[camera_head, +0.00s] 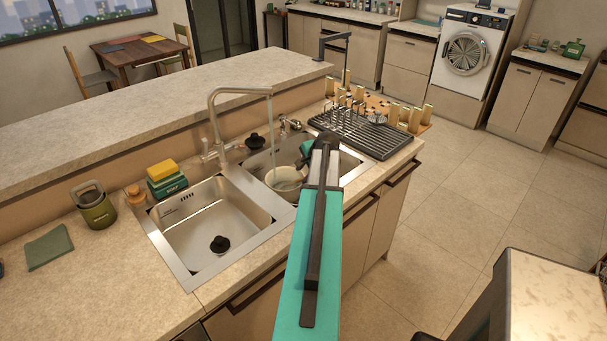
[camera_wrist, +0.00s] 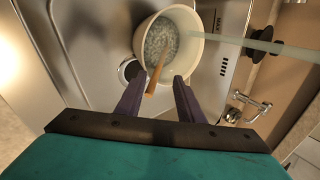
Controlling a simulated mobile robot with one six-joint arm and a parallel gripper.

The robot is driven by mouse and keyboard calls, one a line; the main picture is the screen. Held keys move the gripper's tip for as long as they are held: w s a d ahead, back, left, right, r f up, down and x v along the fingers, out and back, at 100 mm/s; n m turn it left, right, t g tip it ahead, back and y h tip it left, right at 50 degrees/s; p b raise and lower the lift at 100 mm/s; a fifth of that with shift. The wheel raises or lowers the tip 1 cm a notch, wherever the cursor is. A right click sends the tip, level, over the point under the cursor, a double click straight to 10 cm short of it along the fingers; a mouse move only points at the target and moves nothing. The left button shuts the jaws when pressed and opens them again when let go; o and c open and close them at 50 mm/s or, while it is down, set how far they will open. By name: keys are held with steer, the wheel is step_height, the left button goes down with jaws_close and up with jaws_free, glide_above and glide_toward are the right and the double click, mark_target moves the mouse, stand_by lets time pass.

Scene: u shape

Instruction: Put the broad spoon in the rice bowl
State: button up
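A cream bowl (camera_head: 285,187) stands in the right-hand sink basin; it also shows in the wrist view (camera_wrist: 140,38), with grey speckled contents. A light-brown handle (camera_wrist: 153,82), apparently the broad spoon's, sticks out over the bowl's near rim; its other end is lost in the contents, so I cannot see its broad part. My gripper (camera_wrist: 159,82) is open at the bowl's near side, one finger on each side of the handle, with visible gaps. In the head view my arm hides the fingertips and part of the basin.
The faucet (camera_head: 213,115) stands behind the basins, and a pale stream (camera_head: 272,130) runs down towards the bowl. The left basin (camera_head: 200,225) holds only a black plug (camera_head: 220,244). A dark drying rack (camera_head: 375,138) lies right of the sink.

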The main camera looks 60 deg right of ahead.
steer(key=shift+s, duration=0.1)
steer(key=s+a, duration=0.1)
steer(key=s, duration=0.2)
steer(key=s+a, duration=0.1)
steer(key=shift+s+a, duration=0.3)
steer(key=shift+a, duration=0.05)
stand_by(0.7)
